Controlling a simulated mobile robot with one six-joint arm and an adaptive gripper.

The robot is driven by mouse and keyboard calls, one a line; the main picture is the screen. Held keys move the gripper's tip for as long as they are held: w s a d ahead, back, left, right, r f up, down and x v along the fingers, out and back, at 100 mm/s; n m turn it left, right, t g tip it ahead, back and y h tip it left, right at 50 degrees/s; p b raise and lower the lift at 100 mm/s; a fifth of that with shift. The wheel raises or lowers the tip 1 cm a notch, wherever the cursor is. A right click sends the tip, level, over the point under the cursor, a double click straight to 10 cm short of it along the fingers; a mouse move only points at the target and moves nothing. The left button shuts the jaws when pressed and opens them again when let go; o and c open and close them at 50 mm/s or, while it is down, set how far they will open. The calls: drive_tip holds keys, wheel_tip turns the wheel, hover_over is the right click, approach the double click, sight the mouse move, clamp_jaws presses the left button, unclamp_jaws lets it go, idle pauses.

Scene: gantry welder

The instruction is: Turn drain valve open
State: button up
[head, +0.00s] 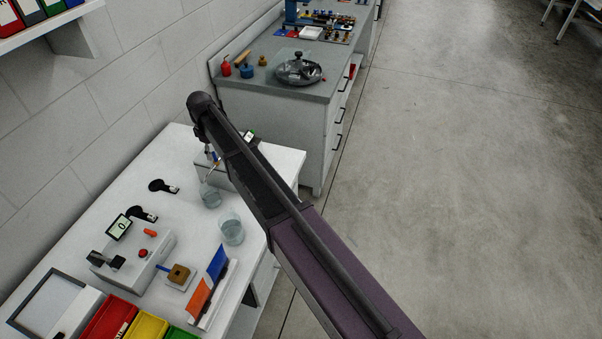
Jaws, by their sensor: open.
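I see no part that I can clearly name as the drain valve. A small brass-coloured block (179,273) with a short blue handle (163,268) sits on a white base at the front of the white table (77,242); I cannot tell whether it is a valve. My arm (262,195) reaches from the lower right over the table's right edge, and its dark far end is above the back of the table. I cannot make out my gripper's fingers; the arm hides part of a white device behind it.
Two clear beakers (231,230) (209,195) stand near my arm. A grey device with a red button (143,253), an orange and blue panel (208,286) and coloured bins (147,326) are on the table. A grey-topped cabinet (275,88) stands behind. The floor (470,190) at right is clear.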

sight(214, 155)
drive_tip(key=shift+r+p, duration=6.1)
drive_tip(key=shift+r, duration=0.35)
drive_tip(key=s+d+f+m+b, duration=0.3)
drive_tip(key=s+d+f+b, duration=0.1)
drive_tip(key=d, duration=0.5)
drive_tip(key=s+d+f+m+b, duration=0.2)
drive_tip(key=s+d+f+b, duration=0.2)
drive_tip(key=d, duration=0.6)
drive_tip(key=s+d+f+m+b, duration=0.3)
drive_tip(key=d+f+b, duration=0.3)
drive_tip(key=d, duration=0.3)
drive_tip(key=shift+s+d+f+m, duration=0.2)
drive_tip(key=shift+s+d+m, duration=0.1)
drive_tip(key=shift+s, duration=0.15)
drive_tip(key=s+d+m, duration=0.5)
drive_tip(key=s+d, duration=0.6)
drive_tip(key=shift+s+d, duration=0.25)
